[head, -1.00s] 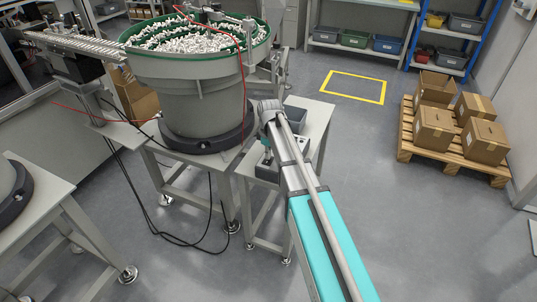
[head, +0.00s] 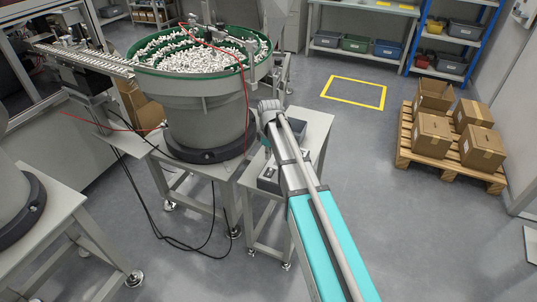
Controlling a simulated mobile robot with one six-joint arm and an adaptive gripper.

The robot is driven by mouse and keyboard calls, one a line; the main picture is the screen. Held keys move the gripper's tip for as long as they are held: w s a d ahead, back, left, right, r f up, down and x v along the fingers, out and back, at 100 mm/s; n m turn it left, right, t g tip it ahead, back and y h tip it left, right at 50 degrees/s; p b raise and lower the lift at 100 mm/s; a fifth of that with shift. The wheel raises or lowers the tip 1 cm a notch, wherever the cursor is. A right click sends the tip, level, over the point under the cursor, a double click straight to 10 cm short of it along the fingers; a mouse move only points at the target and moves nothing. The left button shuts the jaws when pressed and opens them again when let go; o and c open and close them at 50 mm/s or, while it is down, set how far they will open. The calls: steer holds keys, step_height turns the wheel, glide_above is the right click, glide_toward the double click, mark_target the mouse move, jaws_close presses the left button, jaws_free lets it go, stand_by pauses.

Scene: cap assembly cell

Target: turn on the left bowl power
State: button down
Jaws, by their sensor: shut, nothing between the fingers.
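One large grey feeder bowl (head: 208,105) with a green rim stands on a bench, full of small white parts. A second grey bowl body (head: 14,215) is cut off by the left edge; its top is out of view. A grey control box (head: 268,178) sits on a small stand beside the full bowl, partly behind my arm. Its switches are too small and covered to make out. My arm reaches up from the bottom to a bend just right of the full bowl. My gripper is hidden behind the arm.
The small stand (head: 316,128) is close to the full bowl's bench. Black cables hang to the floor beneath. A red cable (head: 244,85) runs over the bowl. A pallet (head: 428,163) with cartons is at right. The floor between is clear.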

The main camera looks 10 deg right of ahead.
step_height(320, 180, up, 6)
steer(key=p, duration=0.5)
steer(key=shift+s+a, duration=0.2)
steer(key=shift+s, duration=0.15)
stand_by(0.4)
steer(key=s+d+r+m+p, duration=0.2)
steer(key=s+m, duration=0.3)
steer(key=s, duration=0.5)
steer(key=s+d+r+m+p, duration=0.2)
steer(key=s+d+m, duration=0.2)
steer(key=s, duration=0.7)
steer(key=shift+m+t, duration=0.3)
steer(key=shift+m, duration=1)
